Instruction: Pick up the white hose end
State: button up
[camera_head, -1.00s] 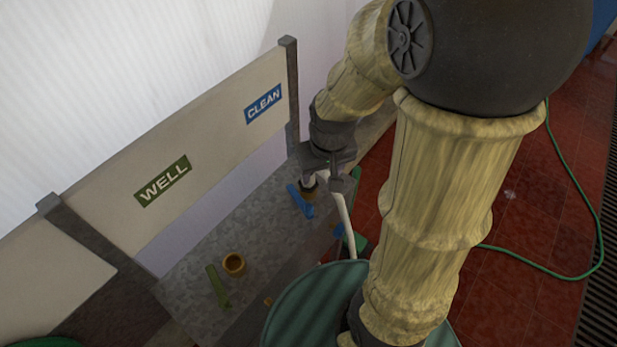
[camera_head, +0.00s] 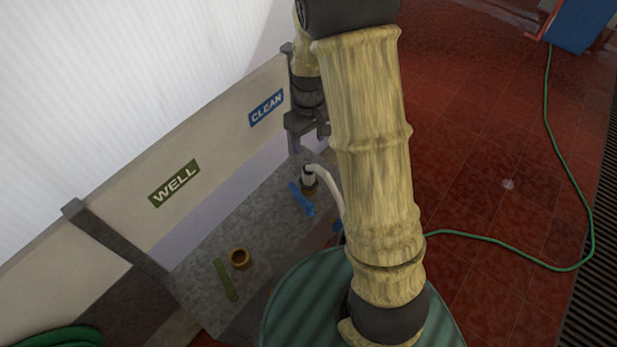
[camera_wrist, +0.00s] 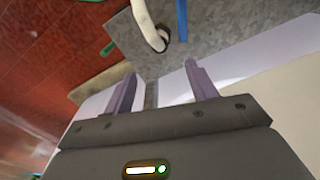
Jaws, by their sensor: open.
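The white hose (camera_head: 334,187) rises beside the green ribbed drum (camera_head: 305,295) and bends over at the top. Its end (camera_head: 309,175) points down into a dark brownish ring fitting beside the blue strip on the grey bench, under the CLEAN sign. In the wrist view the hose (camera_wrist: 147,25) comes from the top edge, and its end meets a dark round opening. My gripper (camera_head: 310,131) is above and apart from the hose end. In the wrist view its two fingers (camera_wrist: 161,74) are spread with nothing between them.
On the grey bench (camera_head: 215,245) are a blue strip (camera_head: 301,199), a brass ring fitting (camera_head: 240,258) and a green strip (camera_head: 226,281). A panel with WELL (camera_head: 174,183) and CLEAN (camera_head: 266,107) signs stands behind. A green hose (camera_head: 500,247) crosses the red tiled floor.

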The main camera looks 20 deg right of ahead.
aim_at(309, 168)
notch_tip(309, 168, down, 11)
jog(key=p, duration=0.3)
dwell(0.4)
jog(key=shift+f, duration=0.1)
notch_tip(309, 168, down, 2)
jog(key=shift+w+f+p, duration=0.1)
jog(key=shift+f+p, duration=0.15)
jog(key=shift+p, duration=0.95)
jog(key=shift+f+p, duration=0.35)
jog(key=shift+f, duration=0.95)
jog(key=c, duration=1.1)
